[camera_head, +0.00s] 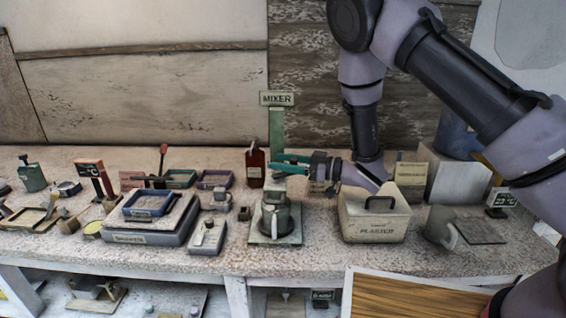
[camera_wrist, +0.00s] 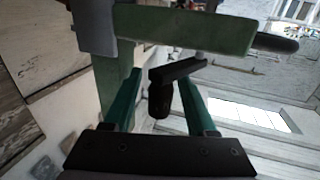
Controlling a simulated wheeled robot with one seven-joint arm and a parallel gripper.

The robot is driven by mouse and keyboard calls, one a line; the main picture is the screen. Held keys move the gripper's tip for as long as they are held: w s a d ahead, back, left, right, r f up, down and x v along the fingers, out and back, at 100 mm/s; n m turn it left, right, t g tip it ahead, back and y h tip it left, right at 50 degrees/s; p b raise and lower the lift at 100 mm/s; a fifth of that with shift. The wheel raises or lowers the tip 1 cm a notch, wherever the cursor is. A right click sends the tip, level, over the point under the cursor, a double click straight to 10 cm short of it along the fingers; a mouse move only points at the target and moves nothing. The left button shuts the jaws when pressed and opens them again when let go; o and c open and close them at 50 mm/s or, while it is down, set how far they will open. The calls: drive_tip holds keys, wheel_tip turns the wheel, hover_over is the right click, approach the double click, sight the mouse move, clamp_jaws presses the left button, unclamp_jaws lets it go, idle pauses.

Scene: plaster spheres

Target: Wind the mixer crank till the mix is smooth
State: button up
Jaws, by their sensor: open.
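The mixer stands near the middle of the bench in the head view, with a green post (camera_head: 277,130) under a MIXER sign and a grey metal pot (camera_head: 276,218) on its base. In the wrist view its green frame (camera_wrist: 185,27) crosses the top. A dark crank (camera_wrist: 178,72) with a short dark knob (camera_wrist: 160,100) shows there. My gripper (camera_head: 280,165) is beside the post, above the pot. In the wrist view my gripper (camera_wrist: 160,85) has its teal fingers apart, one on each side of the knob, with visible gaps. The mix inside the pot is hidden.
A PLASTER box (camera_head: 375,218) with a dark handle stands right of the mixer. A brown bottle (camera_head: 255,167) is behind it. To the left are a grey scale-like block with a blue tray (camera_head: 148,205) and a small grey device (camera_head: 208,236).

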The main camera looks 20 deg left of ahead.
clamp_jaws()
drive_tip(key=shift+w+a+n+g, duration=0.15)
drive_tip(key=shift+n+g, duration=0.25)
drive_tip(key=shift+g, duration=0.3)
drive_tip(key=shift+r+g, duration=0.1)
drive_tip(key=shift+g, duration=0.2)
drive_tip(key=shift+w+a+n+g, duration=0.1)
drive_tip(key=shift+a+n+g, duration=0.1)
drive_tip(key=shift+n+g, duration=0.35)
drive_tip(key=shift+a+n+g, duration=0.15)
drive_tip(key=shift+n+g, duration=0.3)
drive_tip(key=shift+g, duration=0.2)
drive_tip(key=n+g+h, duration=0.1)
drive_tip(key=g, duration=0.1)
drive_tip(key=a+n+g+h, duration=0.1)
drive_tip(key=n+g, duration=0.1)
drive_tip(key=shift+a+g, duration=0.1)
drive_tip(key=shift+g, duration=0.3)
drive_tip(key=shift+s+a+n+g+h, duration=0.15)
drive_tip(key=shift+n+g+h, duration=0.2)
drive_tip(key=shift+n+g, duration=0.2)
drive_tip(key=shift+s+a+n+g+h, duration=0.15)
drive_tip(key=shift+n+g+h, duration=0.25)
drive_tip(key=shift+g, duration=0.25)
